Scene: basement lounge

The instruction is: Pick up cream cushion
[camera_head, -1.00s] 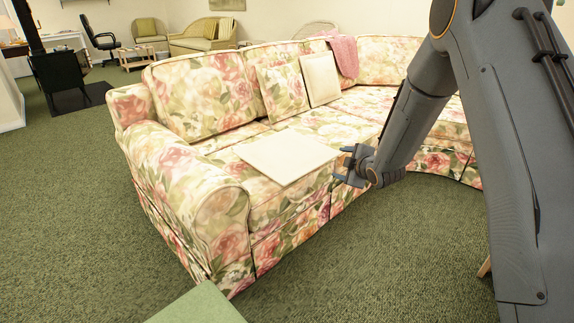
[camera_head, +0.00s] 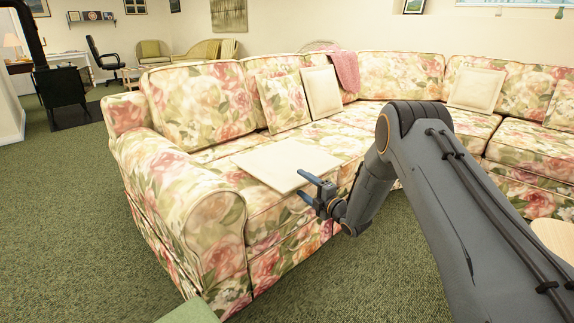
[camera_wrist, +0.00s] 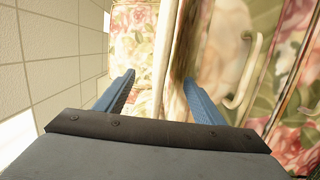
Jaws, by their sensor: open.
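A flat cream cushion (camera_head: 275,160) lies on the floral sofa seat, near the left armrest. My gripper (camera_head: 301,184) is open at its front right edge, one finger above the other in the head view. In the wrist view, a thin cream strip (camera_wrist: 164,50), which looks like the cushion's edge, lies between the spread blue fingers of my gripper (camera_wrist: 158,78). I cannot tell if either finger touches it. A second cream cushion (camera_head: 322,92) leans upright on the backrest. A third cream cushion (camera_head: 476,88) leans farther right.
The floral sofa (camera_head: 215,195) curves to the right, its left armrest close by. A floral pillow (camera_head: 284,100) and a pink throw (camera_head: 346,70) are at its back. A wooden surface (camera_head: 555,238) is at the right edge. Green carpet (camera_head: 60,220) is clear at left.

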